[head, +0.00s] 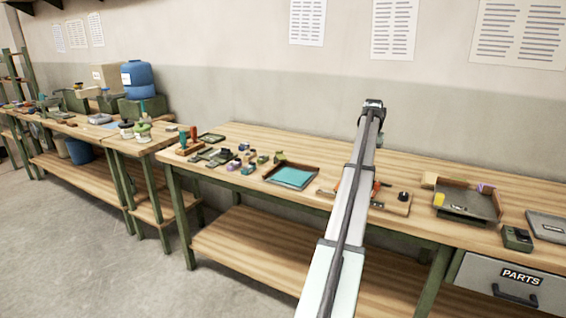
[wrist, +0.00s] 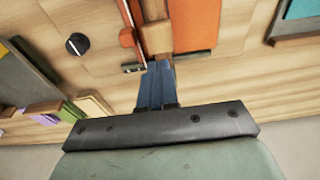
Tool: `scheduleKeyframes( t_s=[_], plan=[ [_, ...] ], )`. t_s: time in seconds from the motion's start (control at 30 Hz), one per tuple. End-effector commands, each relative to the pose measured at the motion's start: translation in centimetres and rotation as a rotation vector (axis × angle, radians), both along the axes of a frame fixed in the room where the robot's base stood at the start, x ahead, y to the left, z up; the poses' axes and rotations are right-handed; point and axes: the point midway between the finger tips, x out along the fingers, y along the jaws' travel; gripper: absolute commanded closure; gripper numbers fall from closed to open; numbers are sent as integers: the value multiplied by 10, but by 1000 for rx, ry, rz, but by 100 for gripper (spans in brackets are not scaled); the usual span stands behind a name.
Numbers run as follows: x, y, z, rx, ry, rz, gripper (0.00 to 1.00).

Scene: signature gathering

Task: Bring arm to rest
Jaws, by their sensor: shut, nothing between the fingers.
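My arm (head: 345,220) stretches from the bottom of the head view up over the workbench, and its far end is raised against the wall. In the wrist view my gripper (wrist: 157,85) shows as two blue fingers lying side by side, shut and empty. Beyond the fingertips lie a wooden block (wrist: 155,38) and an orange panel (wrist: 195,25). They look apart from the fingers, though the height between them is hard to tell. In the head view the arm hides part of the bench and a wooden board (head: 392,203) with orange-handled tools.
The workbench (head: 235,135) carries a tray with a teal sheet (head: 291,177), several small coloured items, and a dark tray (head: 468,204) on the right. A black knob (wrist: 77,43) shows in the wrist view. A PARTS drawer (head: 515,280) is under the bench. The bench's back strip looks mostly clear.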

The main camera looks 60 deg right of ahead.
Motion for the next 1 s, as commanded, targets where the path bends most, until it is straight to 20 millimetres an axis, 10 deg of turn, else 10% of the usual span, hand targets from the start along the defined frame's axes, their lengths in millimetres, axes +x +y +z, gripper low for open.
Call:
scheduleKeyframes(
  t_s=[0.27,0.57,1.0],
  plan=[
    [16,7,-6,6,3,31,100],
    [144,75,-56,58,26,312,100],
    [321,233,-165,158,69,754,100]
  ],
)
